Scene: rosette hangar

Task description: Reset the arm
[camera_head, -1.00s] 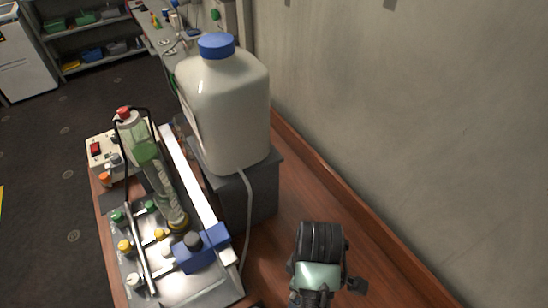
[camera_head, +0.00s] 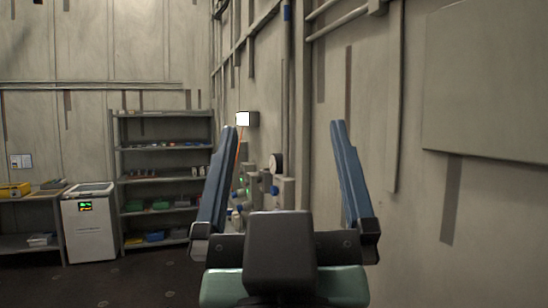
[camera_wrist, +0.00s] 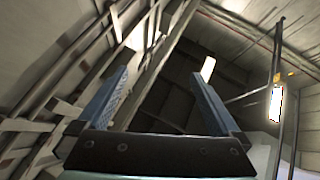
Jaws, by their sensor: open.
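My gripper (camera_head: 283,130) stands in the middle of the head view with its two blue fingers pointing up and spread wide apart. Nothing is between the fingers. The wrist view also shows my gripper (camera_wrist: 156,85) open and empty, facing up toward the walls and ceiling. The gripper touches nothing that I can see.
A concrete wall (camera_head: 490,200) runs close along the right. A grey shelf rack (camera_head: 165,147) with small bins stands at the back left, beside a white cabinet (camera_head: 90,228). Wall equipment (camera_head: 262,188) shows between the fingers, farther back. Dark floor (camera_head: 140,280) is open at the lower left.

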